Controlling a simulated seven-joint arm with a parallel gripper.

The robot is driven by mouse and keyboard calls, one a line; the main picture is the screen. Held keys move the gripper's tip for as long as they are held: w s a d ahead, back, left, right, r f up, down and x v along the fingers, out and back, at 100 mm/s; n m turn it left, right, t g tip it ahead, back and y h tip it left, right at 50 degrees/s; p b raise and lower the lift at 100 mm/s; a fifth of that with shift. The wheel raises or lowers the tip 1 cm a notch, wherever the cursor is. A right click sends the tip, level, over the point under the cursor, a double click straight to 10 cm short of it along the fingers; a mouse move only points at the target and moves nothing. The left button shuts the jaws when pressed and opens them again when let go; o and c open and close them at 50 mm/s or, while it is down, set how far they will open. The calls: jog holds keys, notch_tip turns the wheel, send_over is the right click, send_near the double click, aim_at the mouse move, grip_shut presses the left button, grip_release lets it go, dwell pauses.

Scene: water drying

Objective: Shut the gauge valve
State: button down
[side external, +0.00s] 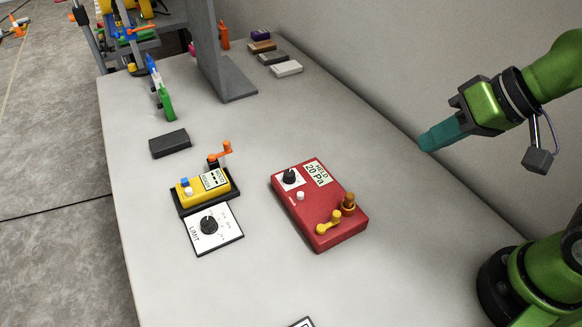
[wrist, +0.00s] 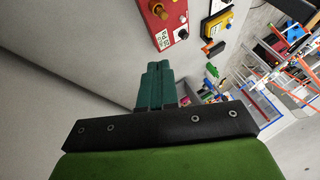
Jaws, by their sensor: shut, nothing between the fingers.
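A red box (side external: 318,205) labelled "HELD 20 Pa" lies on the table, with a black dial (side external: 289,176), a white button, a brass knob (side external: 348,202) and a yellow lever handle (side external: 330,222). Left of it is a yellow box (side external: 205,190) on a black base with an orange crank handle (side external: 220,152). No label naming a gauge valve is readable. The red box (wrist: 157,20) and yellow box (wrist: 217,24) also show at the top of the wrist view. My gripper (side external: 427,143) is shut and empty, raised to the right of the red box; its teal fingers (wrist: 158,72) touch neither box.
A white card with a dial marked LIMIT (side external: 213,228) lies before the yellow box. A dark block (side external: 169,143) and green piece (side external: 166,103) lie behind it. A grey upright panel (side external: 215,60) stands at the back. A wall runs along the right. The table between my gripper and the red box is clear.

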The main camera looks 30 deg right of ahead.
jog(key=a+m+t+y, duration=0.2)
jog(key=a+m+y, duration=0.15)
jog(key=a, duration=1.65)
jog(key=s+d+f+m+h, duration=0.6)
jog(key=s+d+f+h, duration=0.1)
jog(key=d+f+h, duration=0.1)
jog(key=shift+d+f+m+g+h, duration=0.2)
jog(key=shift+m+g+h, duration=0.15)
jog(key=shift+h, duration=0.4)
